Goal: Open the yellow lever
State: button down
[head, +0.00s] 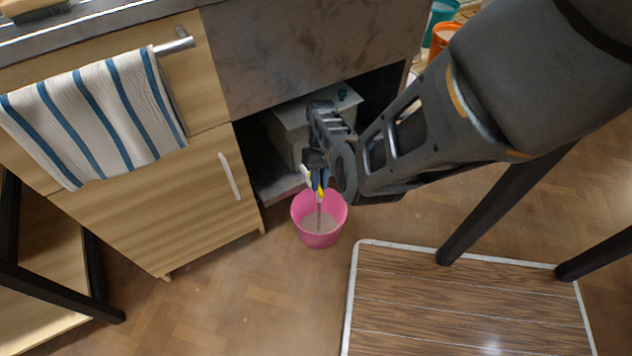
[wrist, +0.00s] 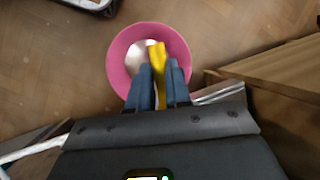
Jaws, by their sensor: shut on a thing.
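The yellow lever (head: 321,190) shows as a small yellow piece just above the pink bucket, in front of the cabinet opening. In the wrist view the lever (wrist: 159,62) lies between my two blue fingers. My gripper (head: 318,182) points down in front of the opening and is shut on the lever; in the wrist view the gripper (wrist: 160,78) covers the lever's lower part. A white box (head: 290,130) stands inside the opening, partly hidden by my gripper. What the lever is attached to is hidden.
The pink bucket (head: 318,240) stands on the floor below, with pale contents; a thin line runs down into it. A cabinet door with a white handle (head: 229,176) and a striped towel (head: 95,118) are left. A white-edged mat (head: 460,300) lies right, with dark legs nearby.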

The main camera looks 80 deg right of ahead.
jog(key=shift+s+d+n+g, duration=0.25)
jog(key=shift+d+n+g, duration=0.05)
jog(key=shift+n, duration=0.6)
jog(key=c, duration=1.1)
grip_release()
jog(key=shift+o, duration=0.2)
